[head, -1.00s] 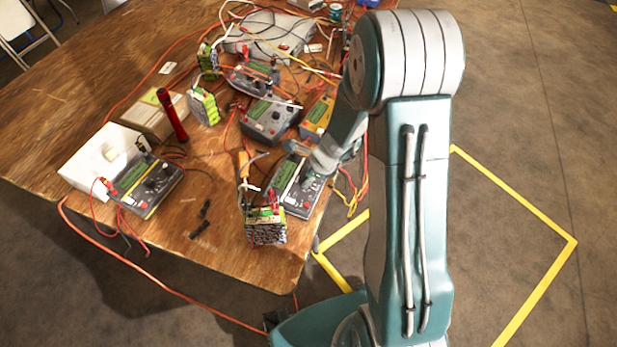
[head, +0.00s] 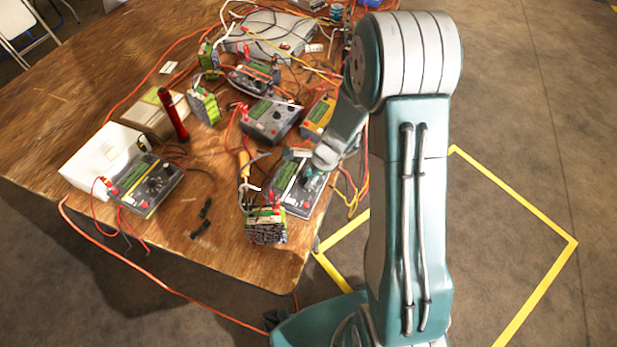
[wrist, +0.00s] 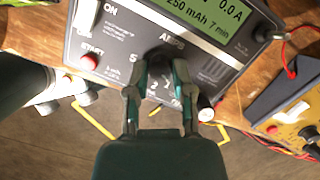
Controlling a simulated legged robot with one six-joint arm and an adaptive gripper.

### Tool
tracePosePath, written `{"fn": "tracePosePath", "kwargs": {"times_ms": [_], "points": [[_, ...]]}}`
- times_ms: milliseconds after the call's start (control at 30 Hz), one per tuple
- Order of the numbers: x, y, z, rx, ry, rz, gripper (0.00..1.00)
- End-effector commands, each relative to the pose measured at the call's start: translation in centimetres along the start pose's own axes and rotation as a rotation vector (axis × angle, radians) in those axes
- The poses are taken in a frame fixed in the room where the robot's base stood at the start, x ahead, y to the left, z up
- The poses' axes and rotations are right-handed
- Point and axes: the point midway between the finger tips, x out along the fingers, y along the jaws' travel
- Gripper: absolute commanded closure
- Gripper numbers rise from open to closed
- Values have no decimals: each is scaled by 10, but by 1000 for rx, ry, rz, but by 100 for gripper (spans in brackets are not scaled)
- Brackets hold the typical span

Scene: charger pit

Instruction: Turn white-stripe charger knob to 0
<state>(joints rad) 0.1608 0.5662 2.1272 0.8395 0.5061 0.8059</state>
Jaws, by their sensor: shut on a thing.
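The charger under my gripper is a dark grey box at the table's right edge in the head view (head: 297,190), and its panel fills the top of the wrist view (wrist: 112,38). A pale stripe runs along the panel's edge. Its dark knob (wrist: 160,59) sits below the AMPS label. My gripper (wrist: 160,72) is shut on the knob, one fingertip at each side. The fingers hide much of the knob and some dial marks; 5 and 2 show at the left. The pointer's setting is unclear. The green display reads 0.0 A.
A battery pack (head: 265,228) stands beside the charger at the table's front corner. Other chargers (head: 271,120) and loose cables crowd the area behind. Another charger (head: 147,183) sits at the left. A yellow charger (wrist: 297,128) shows at the right in the wrist view.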

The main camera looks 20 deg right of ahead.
Motion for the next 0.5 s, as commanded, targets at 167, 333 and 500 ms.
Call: {"fn": "tracePosePath", "kwargs": {"times_ms": [167,333,500], "points": [[-1,-1,0,-78,0,14,100],[-1,-1,0,-119,0,23,100],[-1,-1,0,-131,0,26,100]]}}
